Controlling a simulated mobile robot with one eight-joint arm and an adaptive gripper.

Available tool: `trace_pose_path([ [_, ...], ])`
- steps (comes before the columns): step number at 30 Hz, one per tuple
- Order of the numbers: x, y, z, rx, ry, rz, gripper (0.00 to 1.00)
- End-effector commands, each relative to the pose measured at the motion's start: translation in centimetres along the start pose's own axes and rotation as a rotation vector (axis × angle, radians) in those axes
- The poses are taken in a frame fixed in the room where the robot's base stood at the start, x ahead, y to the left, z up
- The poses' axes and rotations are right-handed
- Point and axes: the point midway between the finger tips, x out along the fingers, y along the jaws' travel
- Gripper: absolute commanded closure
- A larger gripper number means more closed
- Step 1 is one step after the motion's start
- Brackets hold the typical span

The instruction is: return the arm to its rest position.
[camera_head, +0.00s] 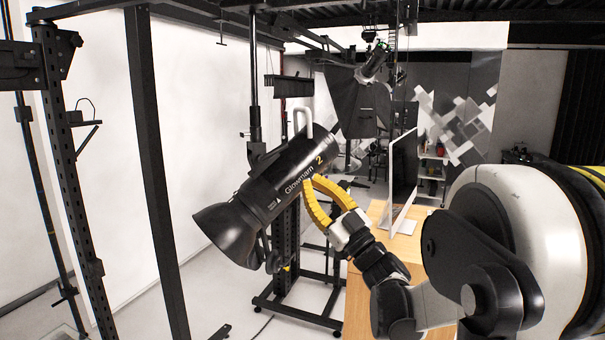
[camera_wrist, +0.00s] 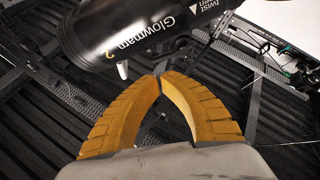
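My gripper (camera_head: 312,182) has yellow fingers and is in the middle of the head view, on my black and white arm. Its fingertips (camera_wrist: 161,76) come together in the wrist view with nothing visible between them. In the head view the fingers overlap the lower right side of a black studio lamp (camera_head: 270,190) marked "Glowmam 2". The lamp also shows at the top of the wrist view (camera_wrist: 110,30), just beyond the fingertips. I cannot tell whether the fingers touch it.
A wooden table (camera_head: 365,301) with a monitor (camera_head: 403,172) stands behind my arm. A black stand (camera_head: 318,317) is below the lamp. Dark metal posts (camera_head: 158,190) rise on the left. White floor shows between the posts and the stand.

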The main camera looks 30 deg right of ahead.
Motion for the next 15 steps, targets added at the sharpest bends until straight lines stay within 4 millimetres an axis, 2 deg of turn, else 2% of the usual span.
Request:
trace_pose_path([
  [3,-2.0,0.1,0.1,-0.001,0.0,0.003,1.0],
  [6,-2.8,0.1,0.0,0.0,0.0,0.002,1.0],
  [15,-3.2,-0.1,0.5,0.003,-0.016,0.027,1.0],
])
